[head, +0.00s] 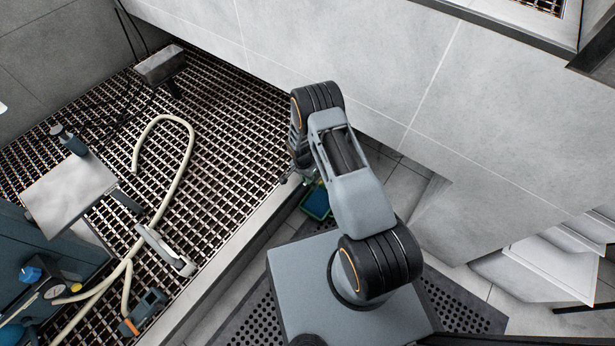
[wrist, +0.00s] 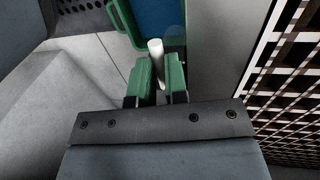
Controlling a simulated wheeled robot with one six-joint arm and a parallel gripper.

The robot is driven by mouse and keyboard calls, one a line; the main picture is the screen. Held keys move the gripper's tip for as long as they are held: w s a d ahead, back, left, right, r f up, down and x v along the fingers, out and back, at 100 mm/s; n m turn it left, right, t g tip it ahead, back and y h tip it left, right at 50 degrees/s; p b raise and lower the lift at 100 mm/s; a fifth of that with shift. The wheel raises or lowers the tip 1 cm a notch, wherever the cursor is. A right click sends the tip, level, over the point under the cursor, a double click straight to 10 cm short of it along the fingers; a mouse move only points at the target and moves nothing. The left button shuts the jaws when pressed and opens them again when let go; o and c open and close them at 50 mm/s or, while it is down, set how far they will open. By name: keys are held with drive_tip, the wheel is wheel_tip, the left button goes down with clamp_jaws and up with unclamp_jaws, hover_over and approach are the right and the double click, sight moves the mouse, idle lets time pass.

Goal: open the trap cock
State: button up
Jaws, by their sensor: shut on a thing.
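In the wrist view, my gripper (wrist: 158,84) has its two green fingers shut on a short pale rod (wrist: 156,50). The rod's rounded end sticks out beyond the fingertips. I cannot tell whether this rod is the trap cock's handle; no other part is clearly recognisable as the trap cock. Just beyond the rod is a blue thing with a green rim (wrist: 122,18). It also shows in the head view (head: 316,203), low beside the ledge and partly behind my arm. In the head view my gripper is small and mostly hidden by my wrist, near the grating's edge.
A metal grating (head: 215,170) fills the left, bordered by a pale ledge (head: 225,262). A cream hose (head: 188,150) loops over it. A grey plate (head: 68,193) and a pressure gauge (head: 55,291) stand further left. A tiled wall (head: 390,60) rises behind my arm.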

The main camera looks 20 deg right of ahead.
drive_tip(key=shift+s+n, duration=0.1)
drive_tip(key=shift+n, duration=0.2)
clamp_jaws()
drive_tip(key=n, duration=0.2)
drive_tip(key=shift+s+d+n+h, duration=0.3)
drive_tip(key=shift+n, duration=0.1)
drive_tip(key=shift+s+d+n+t+b, duration=0.1)
drive_tip(key=shift+d+n+t+b, duration=0.75)
drive_tip(key=shift+n, duration=1.6)
drive_tip(key=shift+w+d+n+t+b, duration=0.1)
drive_tip(key=shift+d+n+t+b, duration=0.2)
drive_tip(key=shift+n+b, duration=1.55)
drive_tip(key=shift+s+d+n+t+b, duration=0.1)
drive_tip(key=shift+d+n+t+b, duration=0.45)
drive_tip(key=shift+n, duration=2.45)
drive_tip(key=shift+d, duration=0.15)
drive_tip(key=o, duration=0.7)
unclamp_jaws()
drive_tip(key=p+v, duration=0.8)
drive_tip(key=v, duration=0.6)
drive_tip(key=shift+r, duration=0.1)
